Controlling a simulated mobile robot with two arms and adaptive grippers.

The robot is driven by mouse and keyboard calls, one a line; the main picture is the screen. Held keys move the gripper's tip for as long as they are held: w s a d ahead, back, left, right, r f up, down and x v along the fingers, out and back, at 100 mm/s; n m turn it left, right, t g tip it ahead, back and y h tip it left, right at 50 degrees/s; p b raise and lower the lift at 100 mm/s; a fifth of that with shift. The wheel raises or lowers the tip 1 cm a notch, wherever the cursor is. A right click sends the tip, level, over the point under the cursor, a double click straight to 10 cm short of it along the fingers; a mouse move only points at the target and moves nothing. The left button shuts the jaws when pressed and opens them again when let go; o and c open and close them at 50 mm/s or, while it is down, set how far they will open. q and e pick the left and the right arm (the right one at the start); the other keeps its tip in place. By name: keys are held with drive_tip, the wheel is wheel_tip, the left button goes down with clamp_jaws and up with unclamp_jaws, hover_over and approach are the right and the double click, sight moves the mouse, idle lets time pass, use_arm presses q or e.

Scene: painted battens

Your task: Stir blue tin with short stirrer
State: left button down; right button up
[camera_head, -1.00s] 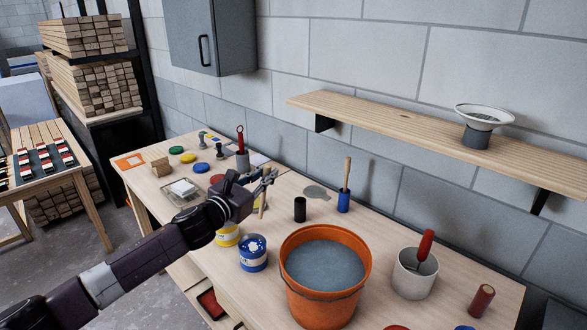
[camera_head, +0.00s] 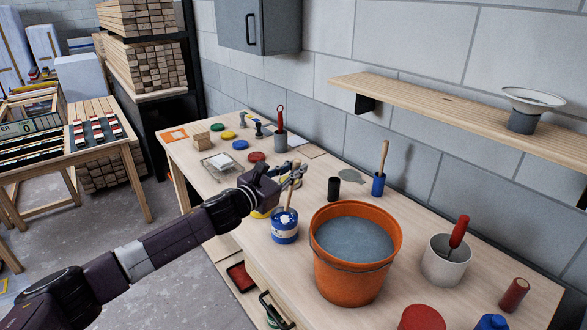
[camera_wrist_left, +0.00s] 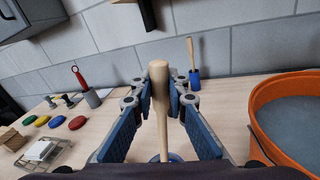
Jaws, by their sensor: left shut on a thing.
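The blue tin (camera_head: 285,232) has a white label and stands on the bench, left of the orange bucket. My left gripper (camera_head: 292,178) is above it, shut on a pale wooden stirrer (camera_head: 289,196). The stirrer is roughly upright and its lower end meets the tin's top; I cannot tell how deep it reaches. Another wooden-handled tool (camera_head: 383,157) stands in a blue holder. My right gripper is not in view.
The orange bucket (camera_head: 352,274) of grey liquid stands close right of the tin. A yellow tin (camera_head: 259,213) is partly hidden behind my arm. A black cylinder (camera_head: 334,189) stands behind. A white pot (camera_head: 441,265) with a red-handled tool is farther right.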

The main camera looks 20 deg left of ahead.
sight(290, 191)
use_arm(q)
drive_tip(key=shift+d+f+b, duration=0.1)
drive_tip(key=shift+f+b, duration=0.25)
drive_tip(key=shift+f, duration=0.3)
drive_tip(key=shift+w+a+f+b, duration=0.1)
drive_tip(key=shift+a+f+b, duration=0.15)
drive_tip(key=shift+f+b, duration=0.75)
drive_tip(key=shift+a+f+b, duration=0.25)
drive_tip(key=shift+f+b, duration=0.35)
drive_tip(key=shift+f, duration=0.65)
drive_tip(key=shift+a+f+b, duration=0.1)
drive_tip(key=shift+f+b, duration=0.35)
drive_tip(key=shift+f, duration=0.15)
drive_tip(key=shift+a+f, duration=0.1)
drive_tip(key=shift+f, duration=0.15)
